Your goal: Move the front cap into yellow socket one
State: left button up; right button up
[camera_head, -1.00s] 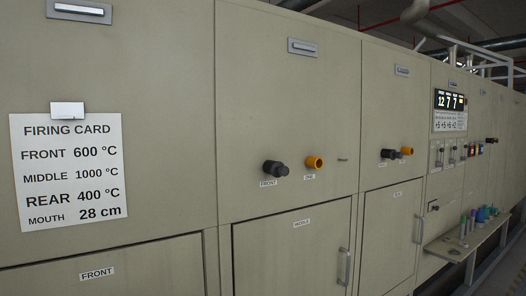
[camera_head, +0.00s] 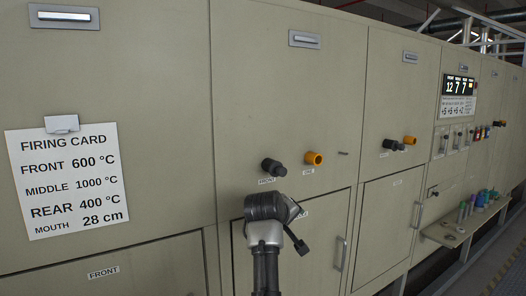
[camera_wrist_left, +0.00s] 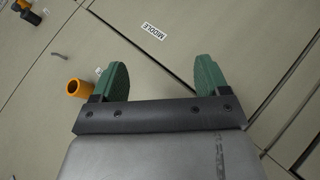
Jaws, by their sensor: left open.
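The front cap (camera_head: 273,167) is a black knob on the beige furnace wall above a FRONT label. Yellow socket one (camera_head: 314,158) is a short yellow tube just right of it, and it also shows in the left wrist view (camera_wrist_left: 78,89), beside a finger. My left arm (camera_head: 265,215) rises from the bottom of the head view, its wrist just below the front cap; the fingers are not clearly seen there. In the left wrist view my left gripper (camera_wrist_left: 160,70) is open, with green fingers and nothing between them. The front cap is not visible in that view.
A second black cap (camera_head: 392,145) and yellow socket (camera_head: 410,140) sit farther right. Doors with handles (camera_head: 340,253) lie below. A firing card (camera_head: 68,180) hangs at left. A shelf (camera_head: 446,236) with coloured pieces juts out at right, below the display (camera_head: 459,85).

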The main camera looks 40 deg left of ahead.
aim_at(279, 169)
pick_arm(q)
jog(key=s+a+r+n+t+p, duration=0.1)
jog(key=s+r+n, duration=0.15)
jog(key=r, duration=0.55)
jog(key=s+a+r+n+t+p, duration=0.15)
jog(key=s+r, duration=0.25)
jog(key=r, duration=0.4)
jog(key=shift+g, duration=0.25)
jog(key=p+x, duration=0.4)
jog(key=x, duration=0.4)
jog(key=shift+w+a, duration=0.15)
jog(key=shift+w, duration=0.3)
jog(key=shift+w+f, duration=0.35)
jog(key=shift+w, duration=0.25)
jog(key=shift+c, duration=0.3)
jog(key=c, duration=0.9)
jog(key=shift+s+d, duration=0.35)
jog(key=shift+d, duration=0.4)
jog(key=shift+s+d, duration=0.3)
jog(key=shift+d, duration=0.5)
jog(key=shift+s+d, duration=0.35)
jog(key=shift+d, duration=0.4)
jog(key=shift+c, duration=0.2)
